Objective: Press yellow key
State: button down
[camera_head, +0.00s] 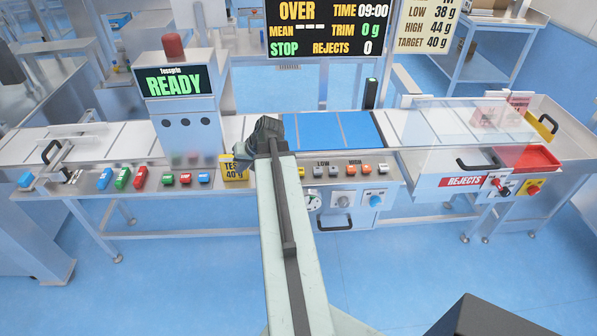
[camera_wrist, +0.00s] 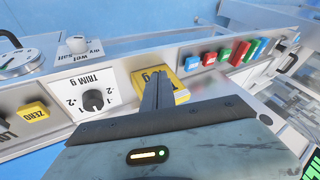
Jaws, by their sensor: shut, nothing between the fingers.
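A yellow key marked ZERO (camera_wrist: 33,112) is on the slanted front panel at the left of the wrist view, which shows the lettering upside down. A yellow key also shows just right of my arm in the head view (camera_head: 301,172). My gripper (camera_wrist: 159,76) is shut and empty. Its fingers overlap the yellow block marked TEST 40 g (camera_wrist: 182,96) in the wrist view, and I cannot tell whether they touch it. In the head view the block (camera_head: 234,173) sits just left of my arm, below my gripper (camera_head: 241,157).
A TRIM g dial (camera_wrist: 94,99) lies between the ZERO key and the block. Blue, red and green keys (camera_head: 186,179) line the panel to the left. The LOW and HIGH keys (camera_head: 352,169) are to the right. A blue belt (camera_head: 345,130) lies behind.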

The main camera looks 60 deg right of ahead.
aim_at(301, 172)
jog(key=s+d+r+m+t+h, duration=0.2)
jog(key=s+d+r+m+h, duration=0.1)
jog(key=s+d, duration=1)
jog(key=d+m, duration=0.1)
jog(key=d, duration=0.3)
jog(key=shift+s+d+r, duration=0.2)
jog(key=shift+d, duration=0.1)
notch_tip(301, 172, down, 9)
jog(key=b, duration=0.9)
jog(key=shift+r, duration=0.1)
jog(key=shift+f+b, duration=0.35)
jog(key=shift+f, duration=0.1)
